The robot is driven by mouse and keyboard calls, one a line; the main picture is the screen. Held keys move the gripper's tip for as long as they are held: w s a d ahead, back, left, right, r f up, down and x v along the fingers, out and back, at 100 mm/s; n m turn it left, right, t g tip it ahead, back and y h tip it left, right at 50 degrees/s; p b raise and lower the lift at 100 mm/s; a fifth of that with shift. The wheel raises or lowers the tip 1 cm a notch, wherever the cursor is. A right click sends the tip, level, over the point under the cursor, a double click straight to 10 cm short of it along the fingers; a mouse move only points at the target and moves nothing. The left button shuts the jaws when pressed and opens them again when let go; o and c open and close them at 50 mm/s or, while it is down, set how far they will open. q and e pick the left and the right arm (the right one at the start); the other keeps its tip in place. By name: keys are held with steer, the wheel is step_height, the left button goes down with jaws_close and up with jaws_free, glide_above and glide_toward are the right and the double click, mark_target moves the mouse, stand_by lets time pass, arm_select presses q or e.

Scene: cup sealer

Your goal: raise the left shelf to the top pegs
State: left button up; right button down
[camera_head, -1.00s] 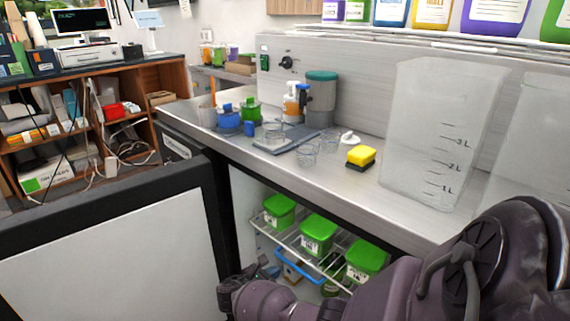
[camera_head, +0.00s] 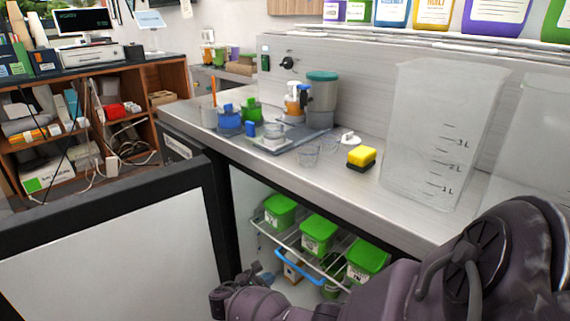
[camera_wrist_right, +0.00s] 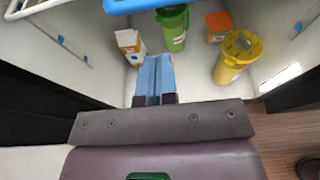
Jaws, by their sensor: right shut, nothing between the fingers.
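The wire shelf (camera_head: 272,236) sits inside the open under-counter fridge, with a blue front bar (camera_head: 297,266) and several green-lidded tubs (camera_head: 318,231) on it. In the right wrist view, part of the blue bar (camera_wrist_right: 130,4) crosses the top edge. Small blue pegs (camera_wrist_right: 61,39) stick out of the fridge's side wall in that view. My right gripper (camera_head: 264,278) is at the fridge opening, below and left of the blue bar. Its blue fingers (camera_wrist_right: 153,72) are shut, empty and apart from the bar. My left gripper is not in view.
On the fridge floor are a green container (camera_wrist_right: 173,28), a yellow-lidded container (camera_wrist_right: 239,48), an orange box (camera_wrist_right: 217,25) and a white carton (camera_wrist_right: 130,44). The open fridge door (camera_head: 110,250) stands at left. The counter (camera_head: 340,190) above holds cups, bottles and a sponge.

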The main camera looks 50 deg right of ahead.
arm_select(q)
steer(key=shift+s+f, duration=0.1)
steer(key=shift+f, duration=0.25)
arm_select(e)
steer(key=a, duration=0.1)
steer(key=a+f, duration=0.1)
steer(key=a, duration=0.2)
steer(key=shift+w+a+f, duration=0.3)
steer(key=shift+a, duration=0.1)
